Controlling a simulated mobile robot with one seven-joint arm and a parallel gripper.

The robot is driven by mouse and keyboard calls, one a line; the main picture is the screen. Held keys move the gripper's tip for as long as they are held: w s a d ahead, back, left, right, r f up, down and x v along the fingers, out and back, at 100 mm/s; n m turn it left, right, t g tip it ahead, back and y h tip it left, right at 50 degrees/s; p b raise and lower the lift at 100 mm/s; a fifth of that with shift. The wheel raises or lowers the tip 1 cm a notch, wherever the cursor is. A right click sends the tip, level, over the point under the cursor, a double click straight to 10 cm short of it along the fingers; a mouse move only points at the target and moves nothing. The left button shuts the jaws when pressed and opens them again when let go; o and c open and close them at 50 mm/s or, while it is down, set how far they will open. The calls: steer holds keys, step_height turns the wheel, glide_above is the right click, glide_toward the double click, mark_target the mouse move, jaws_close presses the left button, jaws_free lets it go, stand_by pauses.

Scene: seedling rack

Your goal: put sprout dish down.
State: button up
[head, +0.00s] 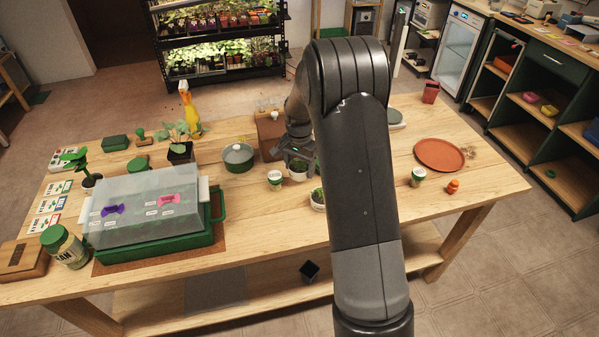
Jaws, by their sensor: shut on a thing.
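My gripper (299,158) points down over the middle of the table, left of my dark arm. It is shut on a sprout dish (298,175), a small white round dish with green in it. The fingers cover part of the dish. I cannot tell whether its base touches the table (265,222). A second small white dish with green sprouts (318,203) stands just in front and to the right, partly hidden by my arm.
A clear-covered green tray (160,245) fills the left. Bare wood lies in front.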

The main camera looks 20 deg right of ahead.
steer(key=shift+f, duration=1.3)
steer(key=shift+f, duration=0.1)
steer(key=o, duration=1)
steer(key=shift+o, duration=0.2)
